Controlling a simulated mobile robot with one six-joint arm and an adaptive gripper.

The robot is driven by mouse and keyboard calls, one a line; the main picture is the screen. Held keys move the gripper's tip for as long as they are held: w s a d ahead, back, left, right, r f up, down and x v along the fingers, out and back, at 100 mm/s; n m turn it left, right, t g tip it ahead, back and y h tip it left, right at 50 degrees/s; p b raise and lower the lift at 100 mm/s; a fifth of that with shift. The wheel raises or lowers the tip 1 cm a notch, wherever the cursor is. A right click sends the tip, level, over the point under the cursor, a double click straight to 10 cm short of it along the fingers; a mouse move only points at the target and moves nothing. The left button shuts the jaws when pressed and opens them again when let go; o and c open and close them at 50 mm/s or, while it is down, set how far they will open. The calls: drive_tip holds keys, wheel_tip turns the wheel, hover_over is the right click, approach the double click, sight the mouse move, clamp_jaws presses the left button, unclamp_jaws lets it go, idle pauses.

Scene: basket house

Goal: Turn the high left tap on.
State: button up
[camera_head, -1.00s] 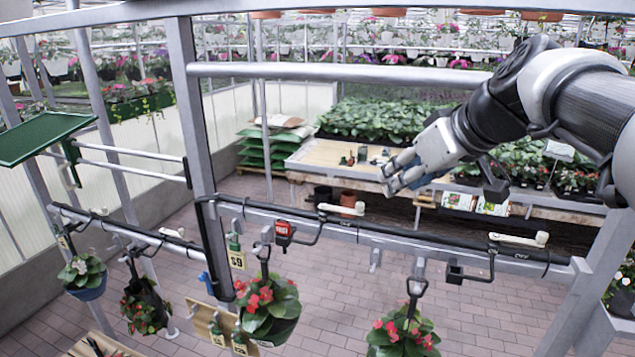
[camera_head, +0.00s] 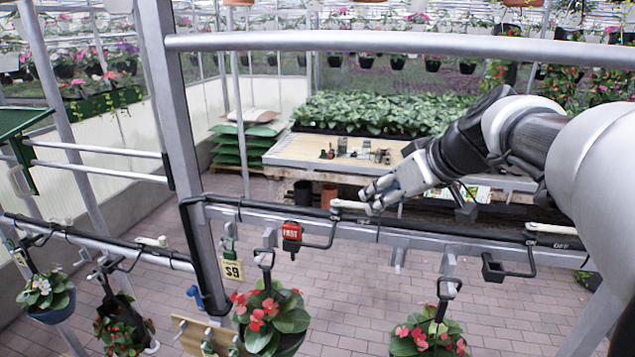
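A white lever-handled tap (camera_head: 348,204) sits on the black pipe along the grey rail, near the middle of the view. It is the left of two such taps on this rail; the other white lever tap (camera_head: 552,229) is farther right. My gripper (camera_head: 369,198) reaches in from the right, its fingertips at the right end of the left tap's lever. The fingers look parted with a small gap, and I see nothing held. I cannot tell whether they touch the lever. A lever tap (camera_head: 150,241) also shows on the separate left rail.
A horizontal bar (camera_head: 330,41) crosses above my gripper, and a grey post (camera_head: 176,120) stands at left. Potted flowers (camera_head: 270,318) hang below the rail. A plant-covered table (camera_head: 290,150) stands behind.

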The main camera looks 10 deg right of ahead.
drive_tip(key=shift+s, duration=0.1)
drive_tip(key=shift+c, duration=0.8)
clamp_jaws()
